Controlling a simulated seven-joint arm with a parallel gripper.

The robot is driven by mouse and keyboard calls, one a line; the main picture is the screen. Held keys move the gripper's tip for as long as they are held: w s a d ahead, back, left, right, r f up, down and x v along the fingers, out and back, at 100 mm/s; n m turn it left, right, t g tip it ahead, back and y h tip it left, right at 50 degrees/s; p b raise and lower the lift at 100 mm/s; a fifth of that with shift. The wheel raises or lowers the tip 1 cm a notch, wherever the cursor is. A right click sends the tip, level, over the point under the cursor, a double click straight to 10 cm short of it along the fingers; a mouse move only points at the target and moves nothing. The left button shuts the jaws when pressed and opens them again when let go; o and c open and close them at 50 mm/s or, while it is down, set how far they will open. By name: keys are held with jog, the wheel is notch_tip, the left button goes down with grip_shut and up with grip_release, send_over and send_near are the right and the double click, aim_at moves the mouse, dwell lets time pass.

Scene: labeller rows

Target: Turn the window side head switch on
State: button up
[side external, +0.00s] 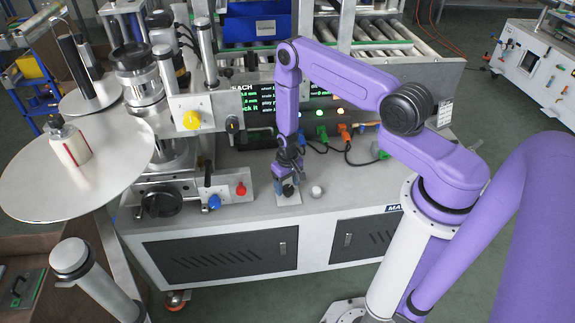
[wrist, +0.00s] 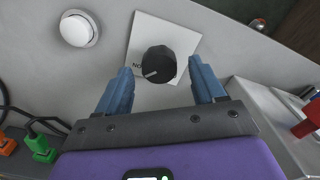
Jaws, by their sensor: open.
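The switch is a black round knob (wrist: 158,64) on a square white plate (wrist: 140,34). In the wrist view its white pointer mark points to the lower left, towards partly covered lettering that starts "NO". I take this knob to be the window side head switch; no label naming it is readable. My gripper (wrist: 161,68) is open, with one blue finger on each side of the knob and a visible gap to each. In the side view my gripper (side external: 287,176) points down at the plate near the cabinet's front edge, and mostly hides the knob.
A white round button (side external: 316,191) sits beside the plate, also seen in the wrist view (wrist: 79,29). To the left is a machine block with a red knob (side external: 240,189) and a blue knob (side external: 214,202). Cables with green and orange plugs (side external: 344,131) lie behind.

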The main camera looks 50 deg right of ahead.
aim_at(287, 188)
notch_tip(287, 188, up, 17)
jog(key=shift+f, duration=0.2)
dwell(0.4)
